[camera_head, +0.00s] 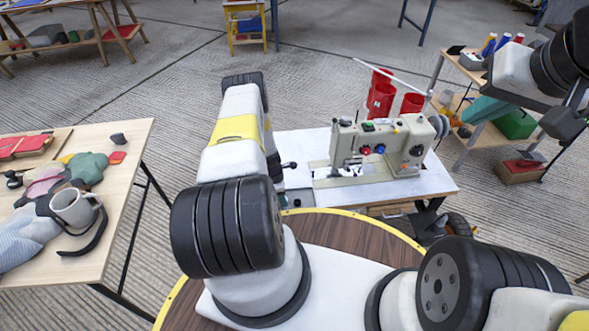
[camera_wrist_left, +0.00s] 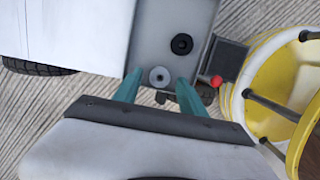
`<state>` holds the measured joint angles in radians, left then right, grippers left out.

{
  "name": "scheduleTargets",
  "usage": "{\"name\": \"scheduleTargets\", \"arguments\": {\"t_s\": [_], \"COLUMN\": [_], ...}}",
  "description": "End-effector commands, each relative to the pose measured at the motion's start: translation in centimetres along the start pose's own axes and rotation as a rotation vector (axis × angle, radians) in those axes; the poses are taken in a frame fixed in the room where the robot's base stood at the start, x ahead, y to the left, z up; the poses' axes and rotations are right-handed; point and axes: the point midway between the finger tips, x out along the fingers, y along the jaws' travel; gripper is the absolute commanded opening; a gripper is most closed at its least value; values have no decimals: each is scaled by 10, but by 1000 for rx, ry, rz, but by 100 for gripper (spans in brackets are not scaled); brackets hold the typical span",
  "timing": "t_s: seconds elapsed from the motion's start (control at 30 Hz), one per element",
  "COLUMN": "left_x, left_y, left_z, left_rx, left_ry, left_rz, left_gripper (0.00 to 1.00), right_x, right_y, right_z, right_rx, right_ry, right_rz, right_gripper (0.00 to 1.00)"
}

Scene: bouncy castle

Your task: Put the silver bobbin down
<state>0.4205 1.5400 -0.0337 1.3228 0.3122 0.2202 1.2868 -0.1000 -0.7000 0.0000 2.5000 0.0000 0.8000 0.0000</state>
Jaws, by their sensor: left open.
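The silver bobbin (camera_wrist_left: 159,77), a small grey disc with a centre hole, lies flat on a grey surface (camera_wrist_left: 150,40) in the left wrist view. My left gripper (camera_wrist_left: 157,88) is open, its two teal fingers on either side of the bobbin with a gap to each. In the head view my left arm hides that gripper and the bobbin. My right gripper (camera_head: 572,112) is at the upper right edge of the head view, partly cut off; its jaw state is unclear.
A red knob (camera_wrist_left: 216,80) is close to the right finger. The sewing machine (camera_head: 378,150) stands on a white table (camera_head: 425,183). A cluttered wooden table (camera_head: 128,155) is at left, a shelf (camera_head: 487,137) at right.

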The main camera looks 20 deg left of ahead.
Motion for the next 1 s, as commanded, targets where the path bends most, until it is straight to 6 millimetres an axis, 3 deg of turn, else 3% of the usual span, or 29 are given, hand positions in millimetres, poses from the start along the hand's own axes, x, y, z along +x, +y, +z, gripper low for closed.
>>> {"name": "scheduleTargets", "arguments": {"t_s": [0.17,0.5,0.8,0.87,1.0], "left_x": [-24,-96,-130,-145,-206], "left_y": [2,1,4,10,27], "left_z": [0,0,4,11,38], "left_rx": [0,-1,20,52,195], "left_ry": [0,0,-3,-6,-19], "left_rz": [3,3,7,17,54], "left_gripper": [49,49,49,49,49], "right_x": [0,0,0,0,0], "right_y": [0,0,0,0,0], "right_z": [0,0,0,0,0], "right_rx": [0,0,0,0,0], "right_ry": [0,0,0,0,0], "right_rz": [0,0,0,0,0], "right_gripper": [0,0,0,0,0]}}
